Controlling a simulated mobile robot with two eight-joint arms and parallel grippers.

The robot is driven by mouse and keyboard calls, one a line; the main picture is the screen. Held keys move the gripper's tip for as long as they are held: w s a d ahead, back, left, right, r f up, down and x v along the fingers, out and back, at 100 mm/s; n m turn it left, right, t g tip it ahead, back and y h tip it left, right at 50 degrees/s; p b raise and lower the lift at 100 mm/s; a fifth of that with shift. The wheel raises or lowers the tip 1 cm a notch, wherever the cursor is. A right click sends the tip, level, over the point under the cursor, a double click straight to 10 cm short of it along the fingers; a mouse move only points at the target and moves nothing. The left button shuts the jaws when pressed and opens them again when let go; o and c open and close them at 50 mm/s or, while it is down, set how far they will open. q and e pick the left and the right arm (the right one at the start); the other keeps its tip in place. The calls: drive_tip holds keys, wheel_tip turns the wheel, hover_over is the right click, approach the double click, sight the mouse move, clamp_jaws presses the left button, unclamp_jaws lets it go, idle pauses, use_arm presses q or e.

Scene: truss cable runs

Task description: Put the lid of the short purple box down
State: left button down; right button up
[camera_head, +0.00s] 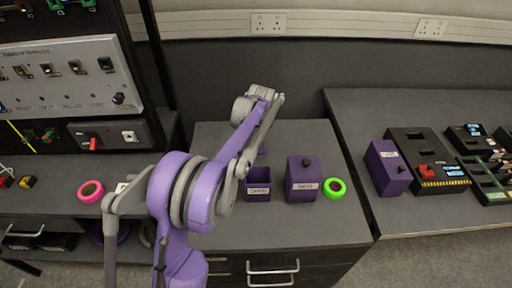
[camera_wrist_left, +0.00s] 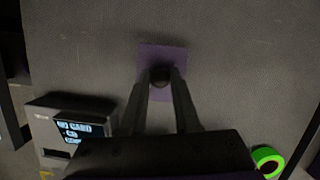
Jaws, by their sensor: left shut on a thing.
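In the left wrist view my left gripper (camera_wrist_left: 161,77) is shut on the dark knob of a flat purple lid (camera_wrist_left: 163,52). The grey top lies under the lid; I cannot tell whether they touch. In the head view an open purple box (camera_head: 258,192) with a white label stands on the middle cabinet, without a lid. My left arm reaches over behind it, and its links hide the fingers and most or all of the lid. My right gripper is not in view.
A lidded purple box (camera_head: 302,180) and a green tape ring (camera_head: 335,188) stand right of the open box. Another purple box (camera_head: 387,168) and devices are on the right table. A device with a blue screen (camera_wrist_left: 75,130) is left of the lid. The cabinet's back area looks clear.

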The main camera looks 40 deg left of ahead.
sight(256, 143)
use_arm(q)
drive_tip(key=shift+f, duration=1.95)
drive_tip(key=shift+f, duration=0.15)
drive_tip(key=c, duration=0.6)
unclamp_jaws()
drive_tip(key=shift+c, duration=0.2)
